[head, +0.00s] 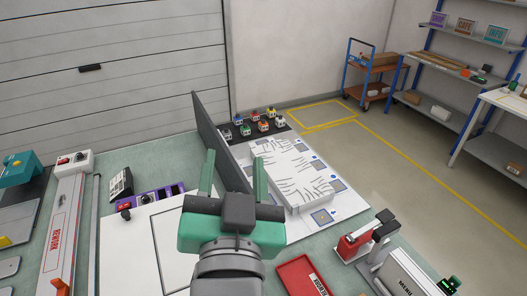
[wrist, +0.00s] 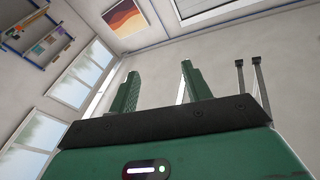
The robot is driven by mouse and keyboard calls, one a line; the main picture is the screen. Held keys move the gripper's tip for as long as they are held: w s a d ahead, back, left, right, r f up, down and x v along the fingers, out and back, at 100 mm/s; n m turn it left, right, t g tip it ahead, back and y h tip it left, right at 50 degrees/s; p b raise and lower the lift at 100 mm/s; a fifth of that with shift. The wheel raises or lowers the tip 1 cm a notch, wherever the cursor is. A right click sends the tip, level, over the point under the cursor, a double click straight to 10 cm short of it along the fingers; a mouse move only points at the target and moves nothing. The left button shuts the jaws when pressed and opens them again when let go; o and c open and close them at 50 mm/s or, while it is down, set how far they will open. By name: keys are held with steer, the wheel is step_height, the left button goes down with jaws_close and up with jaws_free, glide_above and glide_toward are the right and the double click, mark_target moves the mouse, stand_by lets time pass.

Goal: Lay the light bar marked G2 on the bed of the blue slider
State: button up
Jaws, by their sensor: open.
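My gripper (head: 233,158) is open in the head view, with nothing between its two green fingers. It stands in front of a dark upright panel and beside the white frame area. In the wrist view the gripper (wrist: 157,78) is open and empty too, facing walls and ceiling. I cannot make out a light bar marked G2; no such mark is readable. Several small white blocks with coloured tops (head: 262,121) stand on a black mat at the back. I cannot tell which thing, if any, is the blue slider.
The dark panel (head: 219,140) rises close to my gripper. A white board with dark lines (head: 318,212) lies to its right. A red tray (head: 303,277) and a red-and-grey device (head: 354,246) are in front. Yellow-marked floor lies beyond.

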steer(key=s+d+r+n+t+h, duration=0.1)
steer(key=s+d+r+n+t, duration=0.3)
steer(key=s+r, duration=0.7)
step_height(320, 180, up, 12)
steer(key=w+m+t+p, duration=0.1)
steer(key=p, duration=1)
steer(key=shift+w, duration=0.2)
steer(key=shift+a, duration=0.1)
